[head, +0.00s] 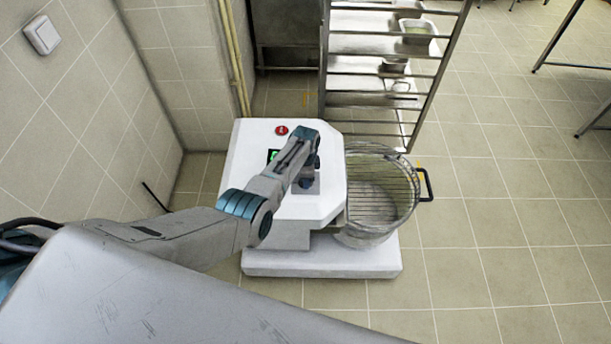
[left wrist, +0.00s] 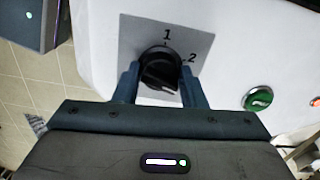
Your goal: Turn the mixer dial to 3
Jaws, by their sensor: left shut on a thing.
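The white mixer (head: 262,205) stands on the floor in the middle of the head view. Its black dial (left wrist: 160,62) sits on a grey plate (left wrist: 133,32) in the left wrist view. The numbers 1 and 2 show on the plate; no 3 is visible. I cannot tell which number the dial points to. My left gripper (head: 305,183) reaches down onto the mixer's top. In the left wrist view its fingers (left wrist: 160,80) are on both sides of the dial, shut on it. The arm hides the dial in the head view. My right gripper is out of view.
The wire-guarded bowl (head: 385,225) with a black handle (head: 427,186) is on the mixer's right. A red button (head: 281,130) and a green button (left wrist: 258,98) are near the dial. A metal rack (head: 385,75) stands behind.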

